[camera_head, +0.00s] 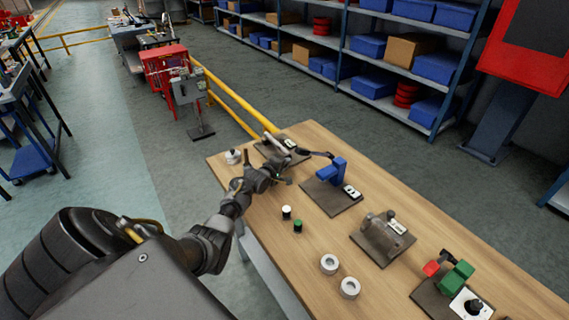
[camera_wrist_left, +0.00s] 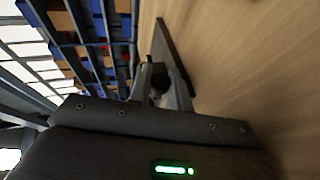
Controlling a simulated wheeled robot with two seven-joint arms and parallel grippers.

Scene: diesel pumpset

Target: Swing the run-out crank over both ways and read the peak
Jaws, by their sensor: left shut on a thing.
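My left gripper (camera_head: 281,170) reaches over the bench to the fixture at its far end. That fixture has a dark base plate (camera_head: 266,149), pale grey parts (camera_head: 277,143) and a white label or dial (camera_head: 290,143). In the left wrist view my gripper fingers (camera_wrist_left: 160,88) are closed on a small dark part beside the dark plate (camera_wrist_left: 173,55). The held part is mostly hidden; I cannot clearly make out the crank's shape or angle, nor any dial reading. My right gripper is not in view.
On the wooden bench stand a blue fixture (camera_head: 336,172), a grey fixture (camera_head: 380,236) and a green-and-red fixture (camera_head: 457,276). A white-topped knob (camera_head: 233,156) sits at the far corner.

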